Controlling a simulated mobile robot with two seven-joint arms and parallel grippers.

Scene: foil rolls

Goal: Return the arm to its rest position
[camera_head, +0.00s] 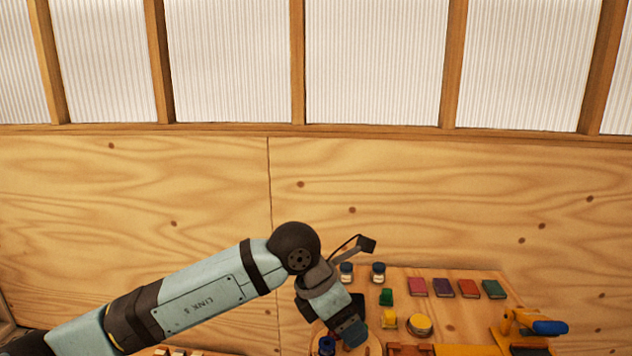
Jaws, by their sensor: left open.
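My left arm comes in from the left and bends down at a dark joint. Its gripper (350,331) points down over the near left part of the wooden table (450,328). The jaws are open, and I see nothing held in them, though the fingertips are small and partly hidden. A dark blue item (327,345) shows close beside the gripper; I cannot tell if they touch. My right gripper is not in view.
Two dark-lidded jars (378,272), a green block (386,297), a yellow block (389,319), a round yellow tin (420,325) and several coloured packets (443,288) stand on the table. A yellow tool with a blue handle (550,327) is at right. A wooden wall (150,200) stands behind.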

